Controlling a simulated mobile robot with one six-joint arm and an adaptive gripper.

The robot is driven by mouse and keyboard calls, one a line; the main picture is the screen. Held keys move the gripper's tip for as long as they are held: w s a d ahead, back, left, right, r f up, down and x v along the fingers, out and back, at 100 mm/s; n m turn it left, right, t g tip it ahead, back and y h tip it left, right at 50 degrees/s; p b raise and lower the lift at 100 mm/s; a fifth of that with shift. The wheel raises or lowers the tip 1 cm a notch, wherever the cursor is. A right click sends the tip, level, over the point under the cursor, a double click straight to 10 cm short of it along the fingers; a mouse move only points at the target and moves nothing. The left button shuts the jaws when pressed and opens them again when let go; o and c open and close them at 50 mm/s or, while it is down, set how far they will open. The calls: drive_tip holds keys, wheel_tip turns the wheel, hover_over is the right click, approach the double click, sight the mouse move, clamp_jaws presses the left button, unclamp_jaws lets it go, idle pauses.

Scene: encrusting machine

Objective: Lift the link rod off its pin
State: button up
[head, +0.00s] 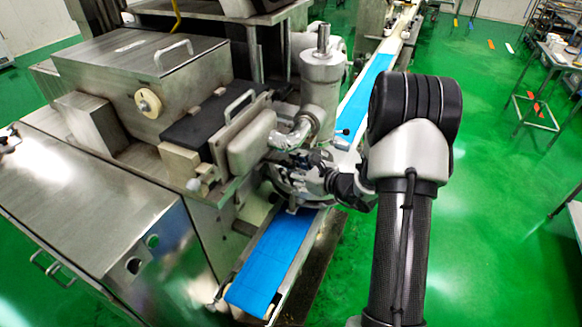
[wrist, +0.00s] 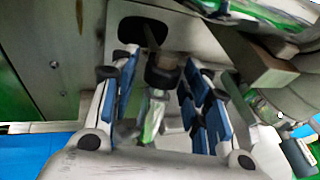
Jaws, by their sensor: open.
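My gripper (head: 318,172) is beside the machine's encrusting head, just above the blue belt, in the head view. In the wrist view my gripper (wrist: 157,66) is open, with one blue-and-black finger on each side. A shiny metal piece (wrist: 152,118) with a dark rounded end shows between the fingers; it may be the link rod, but I cannot tell for sure. I cannot see whether either finger touches it. The pin cannot be made out. In the head view my arm and gripper hide much of this spot.
A blue conveyor belt (head: 272,262) runs below and past the machine. A vertical steel cylinder (head: 322,85) and a steel housing (head: 250,142) stand close to my gripper. In the wrist view a brown-grey block (wrist: 262,68) is close on the right.

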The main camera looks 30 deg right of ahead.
drive_tip(key=v, duration=1.1)
drive_tip(key=shift+s, duration=0.35)
drive_tip(key=shift+d+r, duration=0.1)
drive_tip(key=shift+r, duration=0.05)
